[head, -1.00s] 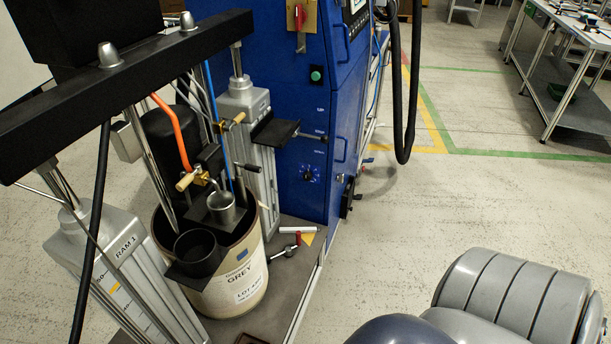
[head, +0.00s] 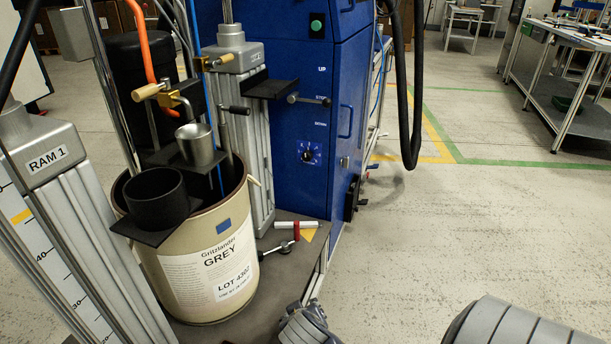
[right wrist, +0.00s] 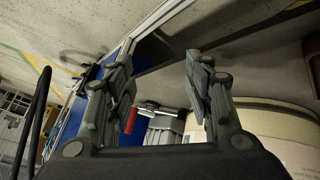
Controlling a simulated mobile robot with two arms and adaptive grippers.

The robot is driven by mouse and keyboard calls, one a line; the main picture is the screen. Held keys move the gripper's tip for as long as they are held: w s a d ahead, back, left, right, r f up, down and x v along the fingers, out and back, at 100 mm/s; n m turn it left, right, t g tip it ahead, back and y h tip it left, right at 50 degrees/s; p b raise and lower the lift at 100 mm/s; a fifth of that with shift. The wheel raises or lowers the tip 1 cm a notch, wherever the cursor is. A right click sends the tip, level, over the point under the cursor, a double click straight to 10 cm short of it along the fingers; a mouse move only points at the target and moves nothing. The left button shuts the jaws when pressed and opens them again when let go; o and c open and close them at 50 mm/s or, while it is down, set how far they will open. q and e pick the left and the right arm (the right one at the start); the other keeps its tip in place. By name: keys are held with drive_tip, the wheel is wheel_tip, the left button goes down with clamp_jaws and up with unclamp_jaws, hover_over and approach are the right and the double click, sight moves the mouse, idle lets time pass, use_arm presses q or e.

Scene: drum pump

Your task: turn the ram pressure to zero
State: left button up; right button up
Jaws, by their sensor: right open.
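A small dark knob with a pale pointer on a blue dial (head: 308,156) sits on the front of the blue cabinet (head: 290,190), below the UP, STOP and DOWN marks. I cannot read its setting or tell from a label that it is the ram pressure. A lever (head: 310,99) sticks out at STOP. My right gripper (head: 308,326) is at the bottom edge of the head view, below and well apart from the knob. In the right wrist view its two fingers (right wrist: 163,80) are spread with nothing between them. My left gripper is not in view.
The Grey drum (head: 208,290) stands left of the cabinet, with a black cup (head: 155,198) and a metal cup (head: 195,145) above it. The RAM 1 column (head: 47,165) is at left. Red-handled items (head: 296,232) lie on the base plate.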

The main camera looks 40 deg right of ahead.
drive_tip(key=w+d+r+m+t+h, duration=0.2)
drive_tip(key=w+d+r+m+h, duration=0.5)
drive_tip(key=w+d, duration=0.5)
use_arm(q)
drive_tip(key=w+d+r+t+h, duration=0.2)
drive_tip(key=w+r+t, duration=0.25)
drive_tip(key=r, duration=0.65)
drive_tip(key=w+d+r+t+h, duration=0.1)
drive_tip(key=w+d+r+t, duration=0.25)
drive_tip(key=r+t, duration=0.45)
use_arm(e)
drive_tip(key=t+h, duration=0.2)
drive_tip(key=h, duration=0.1)
approach(306, 158)
drive_tip(key=shift+m, duration=0.3)
drive_tip(key=b+x, duration=0.2)
drive_tip(key=x, duration=0.6)
drive_tip(key=shift+w+d, duration=0.3)
drive_tip(key=shift+d, duration=0.15)
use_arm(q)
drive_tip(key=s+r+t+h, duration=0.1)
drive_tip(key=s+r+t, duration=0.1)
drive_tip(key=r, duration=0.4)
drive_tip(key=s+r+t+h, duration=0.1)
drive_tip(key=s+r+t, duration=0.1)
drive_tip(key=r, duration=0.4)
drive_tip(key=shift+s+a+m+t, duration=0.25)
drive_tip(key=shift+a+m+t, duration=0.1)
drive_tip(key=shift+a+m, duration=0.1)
